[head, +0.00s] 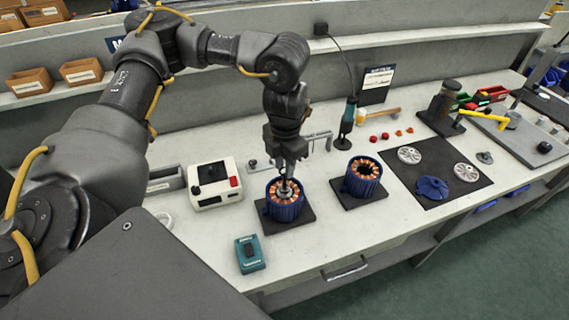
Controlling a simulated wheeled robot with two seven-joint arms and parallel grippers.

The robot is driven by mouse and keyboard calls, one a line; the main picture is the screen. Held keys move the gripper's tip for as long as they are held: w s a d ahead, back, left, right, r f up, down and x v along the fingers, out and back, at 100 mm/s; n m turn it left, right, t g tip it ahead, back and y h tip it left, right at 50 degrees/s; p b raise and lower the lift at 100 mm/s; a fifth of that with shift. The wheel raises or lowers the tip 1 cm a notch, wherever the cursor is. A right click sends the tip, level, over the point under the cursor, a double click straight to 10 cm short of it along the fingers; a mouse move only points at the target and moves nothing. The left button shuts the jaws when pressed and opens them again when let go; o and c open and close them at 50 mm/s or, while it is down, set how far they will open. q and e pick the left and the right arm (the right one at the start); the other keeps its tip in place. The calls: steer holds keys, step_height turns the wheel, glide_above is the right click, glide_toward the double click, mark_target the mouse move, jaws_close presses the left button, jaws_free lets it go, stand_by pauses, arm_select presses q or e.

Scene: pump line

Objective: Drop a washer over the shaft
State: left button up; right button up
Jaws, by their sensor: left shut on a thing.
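My left gripper (289,168) points down over the left blue motor housing (286,210), which has a ring of copper windings. The gripper is shut on a small piece, which I take to be the washer; its shape is mostly hidden by the fingers. A grey metal shaft (285,188) shows at the centre of the windings, just below the fingertips. I cannot tell whether the held piece touches the shaft. The housing stands upright on a dark square plate. My right gripper is not in view.
A second wound housing (362,178) stands to the right. A white device (214,185) and a teal box (250,254) are at left. A dark mat (440,195) holds metal discs and a blue cover (432,187). A teal-handled tool (347,117) stands behind.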

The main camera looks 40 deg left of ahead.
arm_select(q)
steer(key=shift+f+b, duration=0.35)
steer(key=shift+f, duration=0.4)
stand_by(1.2)
steer(key=shift+f+b, duration=0.65)
steer(key=shift+f, duration=0.35)
steer(key=o, duration=1.1)
steer(key=shift+r, duration=0.15)
step_height(320, 180, up, 5)
steer(key=p, duration=0.5)
